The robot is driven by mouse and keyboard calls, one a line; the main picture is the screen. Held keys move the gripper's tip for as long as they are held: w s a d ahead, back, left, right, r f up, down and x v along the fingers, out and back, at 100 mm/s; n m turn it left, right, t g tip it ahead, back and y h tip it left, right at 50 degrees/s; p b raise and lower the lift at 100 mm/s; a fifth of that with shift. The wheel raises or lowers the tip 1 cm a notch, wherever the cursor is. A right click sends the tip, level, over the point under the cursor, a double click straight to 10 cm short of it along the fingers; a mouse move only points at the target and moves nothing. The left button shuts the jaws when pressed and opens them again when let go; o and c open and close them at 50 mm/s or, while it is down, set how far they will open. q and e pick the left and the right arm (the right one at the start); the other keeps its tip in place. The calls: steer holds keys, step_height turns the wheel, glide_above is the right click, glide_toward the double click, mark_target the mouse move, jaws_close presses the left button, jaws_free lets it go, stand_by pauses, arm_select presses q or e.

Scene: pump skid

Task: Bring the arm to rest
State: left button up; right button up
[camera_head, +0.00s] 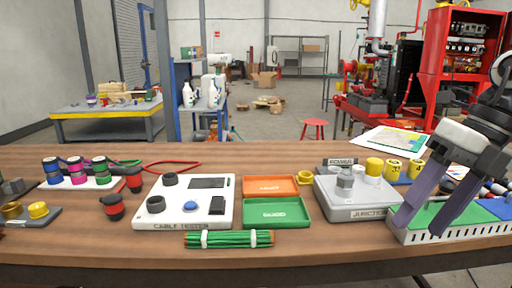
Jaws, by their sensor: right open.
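My right gripper (418,226) is at the right of the head view, its arm coming in from the right edge. It is open, with its two purple-grey fingers apart and pointing down. Nothing shows between the fingers. The fingertips are in front of the white slotted tray (452,234) and near the right side of the grey junction box (362,213). Whether they touch either cannot be told. My left gripper is not in view.
The wooden table (320,256) holds a white cable tester (178,221), an orange tray (278,186), a green tray (277,224), a bundle of green cables (229,239) and yellow cylinders (392,168). The table's front middle is mostly clear.

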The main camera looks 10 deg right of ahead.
step_height(320, 180, down, 22)
steer(key=w+m+t+y+p, duration=0.25)
steer(key=m+t+p, duration=0.45)
steer(key=m+t, duration=0.95)
arm_select(q)
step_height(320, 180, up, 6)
steer(key=p, duration=0.3)
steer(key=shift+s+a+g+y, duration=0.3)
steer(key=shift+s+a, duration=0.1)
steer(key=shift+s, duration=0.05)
arm_select(e)
steer(key=s+a+f+m+g+h, duration=0.4)
steer(key=s+a+f+m+g, duration=0.5)
steer(key=s+a+f+m, duration=0.6)
steer(key=a+m, duration=0.2)
steer(key=shift+s+a, duration=0.3)
steer(key=shift+a, duration=0.1)
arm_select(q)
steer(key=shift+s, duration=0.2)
